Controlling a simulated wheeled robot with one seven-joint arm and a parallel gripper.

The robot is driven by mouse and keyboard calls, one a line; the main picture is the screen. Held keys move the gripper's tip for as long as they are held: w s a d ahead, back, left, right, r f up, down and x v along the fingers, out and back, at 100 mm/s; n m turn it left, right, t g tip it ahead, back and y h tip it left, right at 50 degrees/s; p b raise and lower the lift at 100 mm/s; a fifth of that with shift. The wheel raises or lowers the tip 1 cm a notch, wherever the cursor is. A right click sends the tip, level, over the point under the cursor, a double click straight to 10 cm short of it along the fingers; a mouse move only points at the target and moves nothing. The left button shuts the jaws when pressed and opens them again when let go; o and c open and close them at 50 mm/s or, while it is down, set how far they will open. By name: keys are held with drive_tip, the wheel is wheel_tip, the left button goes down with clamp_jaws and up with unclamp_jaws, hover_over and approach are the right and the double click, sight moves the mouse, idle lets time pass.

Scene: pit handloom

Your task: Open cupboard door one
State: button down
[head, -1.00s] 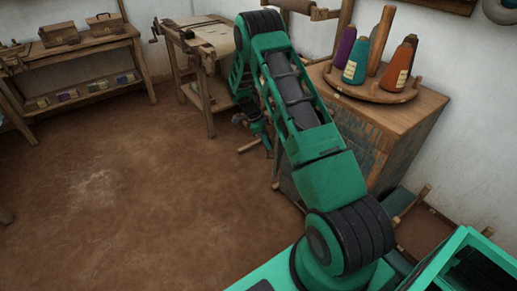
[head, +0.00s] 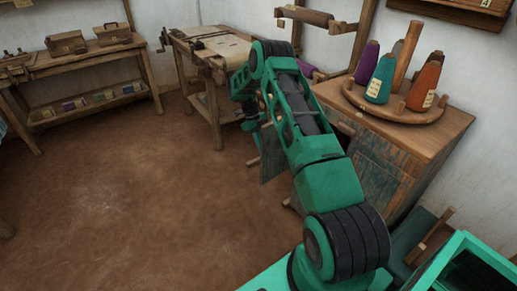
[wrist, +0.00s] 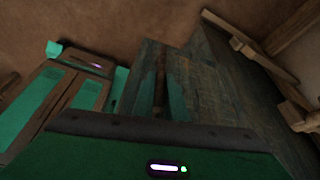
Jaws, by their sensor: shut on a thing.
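The cupboard (head: 440,122) is a wooden chest at the right with worn blue-grey fronts. One door (head: 271,163) stands swung out from it, showing as a narrow blue-grey panel left of my arm; its hinge side is hidden behind the arm. A second blue-grey front panel (head: 375,168) lies flat in the cupboard face. In the wrist view, my gripper (wrist: 160,95) has teal fingers either side of a slim brown upright bar, seemingly the door handle (wrist: 159,72), and is shut on it. Worn blue-grey boards (wrist: 225,85) fill the view beside it. In the head view the fingertips are mostly hidden.
A round wooden stand (head: 395,105) with thread cones sits on the cupboard top. A wooden workbench (head: 215,60) stands behind my gripper. A shelf table (head: 95,65) with boxes is at the far left. The brown floor (head: 120,200) left of my arm is clear.

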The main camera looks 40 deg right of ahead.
drive_tip(key=shift+d, duration=0.45)
drive_tip(key=c, duration=1.9)
unclamp_jaws()
drive_tip(key=shift+w, duration=0.1)
drive_tip(key=shift+o, duration=0.5)
drive_tip(key=shift+a, duration=0.3)
drive_tip(key=v, duration=1)
drive_tip(key=shift+w+r, duration=0.3)
drive_tip(key=shift+r, duration=0.05)
